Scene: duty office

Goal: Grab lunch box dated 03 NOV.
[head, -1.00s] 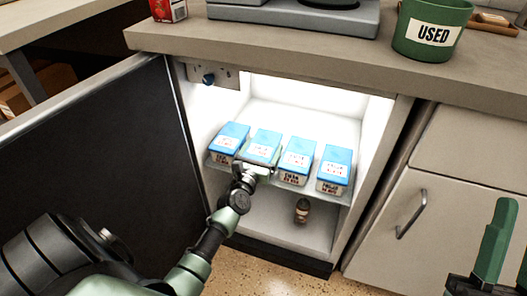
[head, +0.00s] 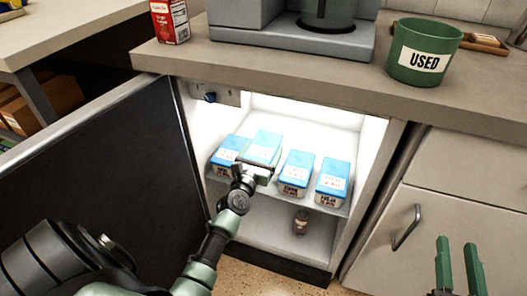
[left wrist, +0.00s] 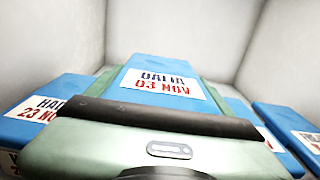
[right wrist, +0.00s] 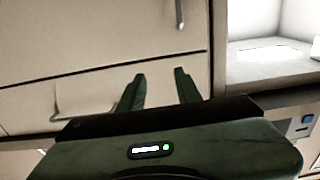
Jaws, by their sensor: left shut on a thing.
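The lunch box dated 03 NOV (left wrist: 165,75) is blue with a white label and shows straight ahead in the left wrist view. In the head view it is the second box from the left (head: 265,142), raised above its neighbours. My left gripper (head: 254,166) is shut on its near end inside the lit fridge; the fingers are mostly hidden. Another box (left wrist: 35,110) at left has a label ending in 23 NOV. Two more boxes (head: 297,170) (head: 333,180) stand to the right. My right gripper (head: 458,262) is open and empty before the cabinet; its fingers also show in the right wrist view (right wrist: 160,88).
The fridge door (head: 100,165) stands open at left. A small bottle (head: 301,221) stands below the shelf. On the counter are a red box (head: 170,20), a grey machine (head: 290,42) and a green USED bin (head: 422,55). A cabinet handle (head: 407,228) projects at right.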

